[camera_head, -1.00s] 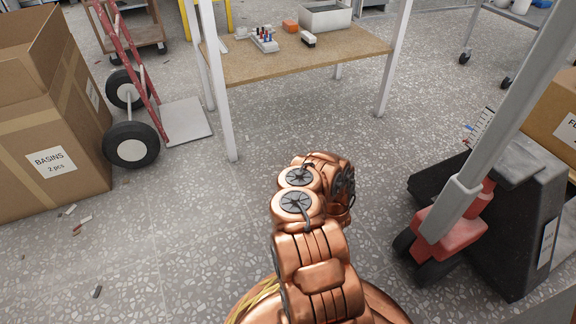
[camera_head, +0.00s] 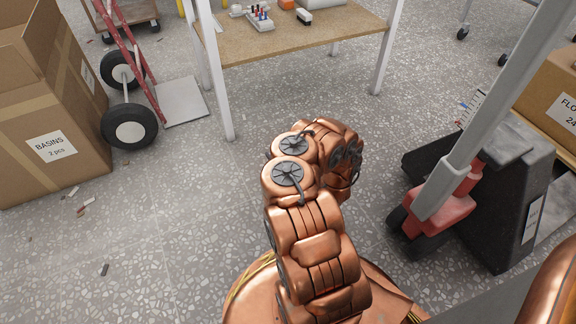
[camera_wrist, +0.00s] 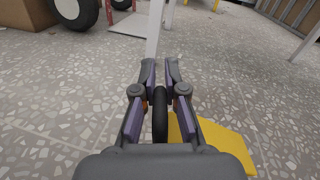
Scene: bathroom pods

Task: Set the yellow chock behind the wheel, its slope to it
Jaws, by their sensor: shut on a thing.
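In the wrist view my gripper (camera_wrist: 160,95) is shut around an upright black part (camera_wrist: 160,118) that stands between its fingers. The yellow chock (camera_wrist: 228,142) shows just below and to the right of it, partly hidden by the gripper; the black part seems to be its handle. Which way its slope faces cannot be told. In the head view my arm hides gripper and chock. The red hand truck at the left has a near black wheel (camera_head: 130,128) with a white hub, also at the top left of the wrist view (camera_wrist: 75,10). A pallet truck's dark wheel (camera_head: 398,220) is at the right.
A basins box (camera_head: 50,130) stands left of the hand truck. A workbench (camera_head: 290,38) with white legs is ahead. The pallet truck (camera_head: 500,185) stands close on the right. Speckled floor (camera_head: 180,220) between them is mostly clear, with small debris at left.

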